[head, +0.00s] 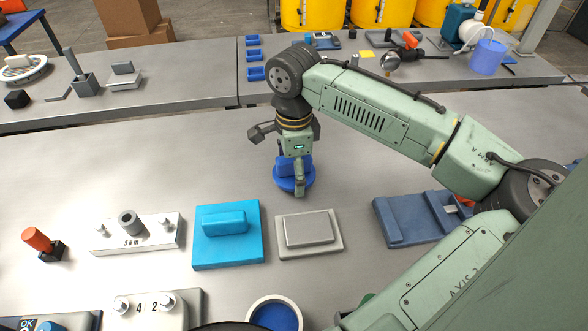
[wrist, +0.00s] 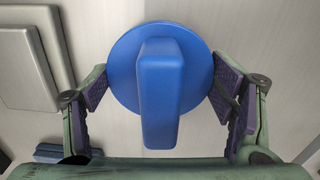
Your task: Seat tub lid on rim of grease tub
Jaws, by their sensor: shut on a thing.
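The tub lid (head: 285,186) is a blue round disc with a raised bar handle. It is near the middle of the head view and fills the centre of the wrist view (wrist: 160,90). My gripper (head: 297,180) is shut on the lid, with purple finger pads at opposite sides of the disc in the wrist view. Whether the lid touches the bench or hangs just above it, I cannot tell. A round tub (head: 252,309) with a pale rim and blue inside, apparently the grease tub, stands at the bottom edge of the head view, partly cut off. The lid is apart from it.
Between lid and tub, slightly left, lie a light-blue square slab with a handle (head: 250,253) and a grey stepped plate (head: 310,247). A dark-blue fixture (head: 400,227) lies right. The bench around the lid is clear.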

